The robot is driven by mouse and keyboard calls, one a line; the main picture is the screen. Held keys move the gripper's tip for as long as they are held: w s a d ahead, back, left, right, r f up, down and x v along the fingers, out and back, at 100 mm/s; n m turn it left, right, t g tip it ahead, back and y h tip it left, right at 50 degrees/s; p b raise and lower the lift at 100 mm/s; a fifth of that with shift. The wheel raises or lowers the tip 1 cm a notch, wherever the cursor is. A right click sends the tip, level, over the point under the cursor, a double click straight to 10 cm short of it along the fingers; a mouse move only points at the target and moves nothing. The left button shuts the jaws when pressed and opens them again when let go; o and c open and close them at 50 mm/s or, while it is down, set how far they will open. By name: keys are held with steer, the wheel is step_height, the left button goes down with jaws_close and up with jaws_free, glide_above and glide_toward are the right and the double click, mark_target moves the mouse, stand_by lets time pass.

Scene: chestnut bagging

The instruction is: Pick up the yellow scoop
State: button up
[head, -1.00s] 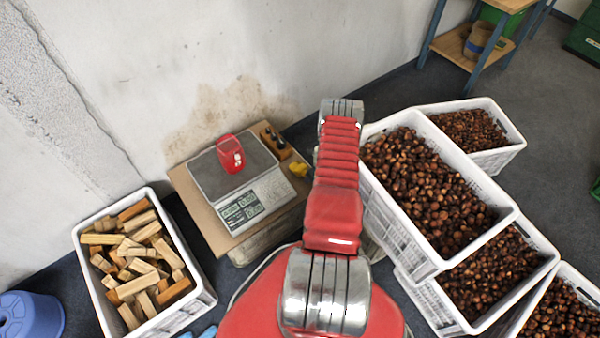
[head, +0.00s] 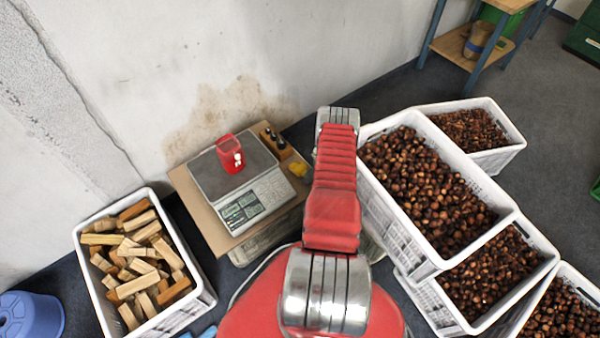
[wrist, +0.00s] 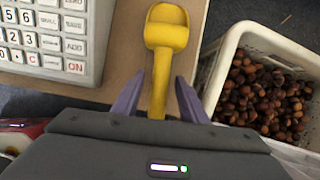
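The yellow scoop (wrist: 167,35) lies on the brown board by the scale in the wrist view, its bowl away from me and its handle pointing toward my gripper. My gripper (wrist: 158,88) is open, with one purple finger on each side of the handle. A gap shows on both sides, so the fingers are apart from it. The handle's near end is hidden at the gripper body. In the head view the scoop (head: 298,169) is a small yellow patch right of the scale, partly hidden by my arm. My gripper is mostly hidden there.
A chestnut crate (wrist: 222,62) stands close right of my gripper. A crate of wood pieces (head: 207,295) is at left, and a wall rises behind.

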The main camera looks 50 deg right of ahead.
steer(key=shift+f, duration=0.25)
stand_by(0.4)
jaws_close()
stand_by(0.4)
